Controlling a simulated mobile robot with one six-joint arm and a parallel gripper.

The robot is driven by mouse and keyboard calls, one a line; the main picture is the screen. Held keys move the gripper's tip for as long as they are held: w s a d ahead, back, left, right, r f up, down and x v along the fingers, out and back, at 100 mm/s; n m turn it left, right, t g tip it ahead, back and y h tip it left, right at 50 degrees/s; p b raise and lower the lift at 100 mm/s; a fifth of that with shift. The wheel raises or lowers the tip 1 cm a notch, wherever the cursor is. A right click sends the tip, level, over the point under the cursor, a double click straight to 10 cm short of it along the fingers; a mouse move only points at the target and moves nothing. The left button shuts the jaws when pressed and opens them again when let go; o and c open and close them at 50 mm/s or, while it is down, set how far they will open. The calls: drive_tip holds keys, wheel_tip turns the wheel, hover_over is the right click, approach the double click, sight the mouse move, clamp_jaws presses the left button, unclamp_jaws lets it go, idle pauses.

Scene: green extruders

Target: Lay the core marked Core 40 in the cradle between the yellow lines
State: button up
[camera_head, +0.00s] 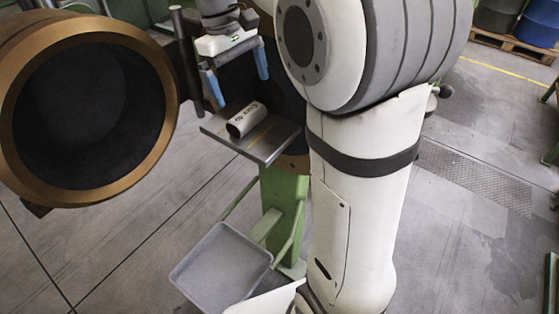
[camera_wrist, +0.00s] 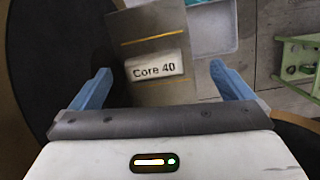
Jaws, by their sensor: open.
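The core (camera_head: 246,119) is a short pale cylinder lying on a flat grey metal plate (camera_head: 268,150). Its printed label reads "Core 40" on the core in the wrist view (camera_wrist: 153,69). One yellow line (camera_wrist: 152,38) crosses the plate apart from the core, and a second yellow trace shows along the core's near edge. My gripper (camera_head: 238,82) is open and empty above the core. Its blue fingers stand apart on either side of the core in the wrist view (camera_wrist: 160,70), not touching it.
A large bronze-rimmed dark ring (camera_head: 165,95) stands close left of the plate. A grey tray (camera_head: 222,262) sits low beside a green stand (camera_head: 283,205). Blue drums on a pallet (camera_head: 510,42) are at the far right. Open floor lies to the right.

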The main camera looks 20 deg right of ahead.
drive_tip(key=s+d+f+m+t, duration=0.1)
drive_tip(key=s+f, duration=0.3)
drive_tip(key=s, duration=0.5)
drive_tip(key=s+d+f+m+t+y, duration=0.1)
drive_tip(key=s+f+m+t, duration=0.3)
drive_tip(key=s, duration=0.5)
drive_tip(key=shift+s+f+y, duration=0.15)
drive_tip(key=shift+f+y, duration=0.15)
drive_tip(key=shift+f, duration=0.25)
